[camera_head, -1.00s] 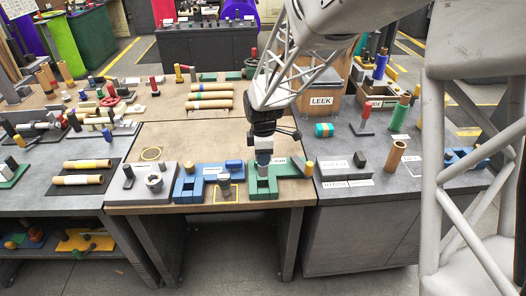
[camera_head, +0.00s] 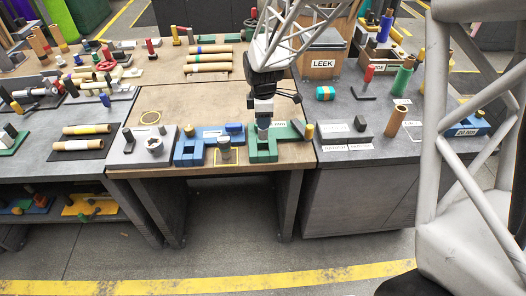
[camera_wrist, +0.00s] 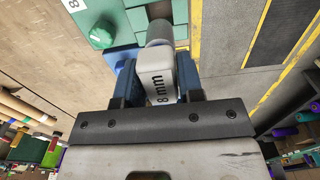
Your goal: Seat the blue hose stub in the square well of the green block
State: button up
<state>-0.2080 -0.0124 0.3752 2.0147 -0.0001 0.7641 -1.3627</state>
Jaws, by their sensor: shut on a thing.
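My gripper (camera_head: 264,112) is shut on a pale piece marked "8 mm" (camera_wrist: 159,82). Its far end is a grey round part (camera_wrist: 159,33), and in the head view the held piece (camera_head: 263,124) looks bluish grey. I cannot tell for sure that it is the blue hose stub. The green block (camera_head: 263,156) stands under the gripper near the table's front edge. The held piece points down at it. I cannot tell whether they touch. The square well is not clearly visible. The green block also shows at the top of the wrist view (camera_wrist: 138,20).
The brown tabletop behind is mostly clear.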

aim_at(263, 134)
jog(key=shift+f, duration=0.2)
jog(key=shift+f, duration=1.05)
jog(key=shift+f, duration=2.4)
dwell(3.3)
jog(key=o, duration=1.1)
jog(key=shift+r, duration=0.1)
